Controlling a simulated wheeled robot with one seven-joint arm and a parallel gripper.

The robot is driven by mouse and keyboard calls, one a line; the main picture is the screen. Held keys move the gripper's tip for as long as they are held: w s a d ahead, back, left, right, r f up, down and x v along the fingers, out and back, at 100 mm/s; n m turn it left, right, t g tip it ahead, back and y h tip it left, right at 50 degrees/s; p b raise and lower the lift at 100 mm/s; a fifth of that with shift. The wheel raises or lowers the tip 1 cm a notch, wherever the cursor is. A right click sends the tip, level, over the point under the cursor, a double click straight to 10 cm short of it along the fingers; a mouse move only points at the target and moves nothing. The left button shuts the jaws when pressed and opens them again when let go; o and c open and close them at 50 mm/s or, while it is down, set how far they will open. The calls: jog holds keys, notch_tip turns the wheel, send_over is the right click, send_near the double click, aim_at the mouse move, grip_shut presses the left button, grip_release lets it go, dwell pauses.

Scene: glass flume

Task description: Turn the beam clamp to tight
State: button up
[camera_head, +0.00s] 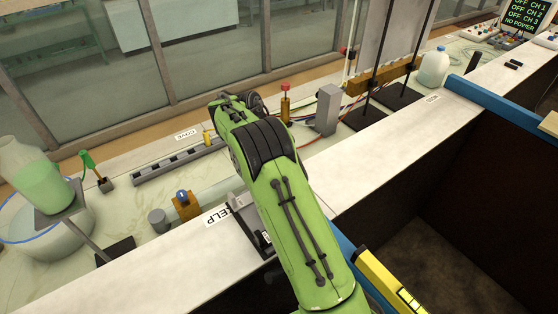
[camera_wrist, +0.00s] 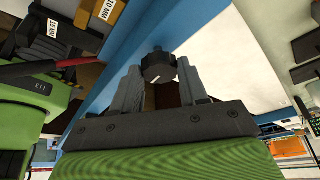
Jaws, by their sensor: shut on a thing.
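In the wrist view, a dark ribbed knob (camera_wrist: 158,66), which looks like the beam clamp's knob, sits between my fingertips. A short pale line marks its face. My gripper (camera_wrist: 160,76) is shut on the knob, one grey finger on each side. Behind the knob runs a blue beam (camera_wrist: 130,62). In the head view my green arm hides my gripper and the knob. I cannot read any tight or loose marking near the knob.
In the head view, a blue rail (camera_head: 481,101) edges the dark pit on the right. A yellow level-like bar (camera_head: 388,281) lies by my arm. A jug of green liquid (camera_head: 36,172), a brown block (camera_head: 186,205) and a grey cylinder (camera_head: 158,220) stand at left.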

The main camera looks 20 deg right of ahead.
jog(key=shift+m+p, duration=0.3)
jog(key=shift+m, duration=0.2)
jog(key=o, duration=1.1)
jog(key=shift+c, duration=0.2)
jog(key=p+v, duration=0.7)
jog(key=v, duration=0.9)
jog(key=shift+w+d, duration=0.2)
jog(key=shift+w, duration=0.1)
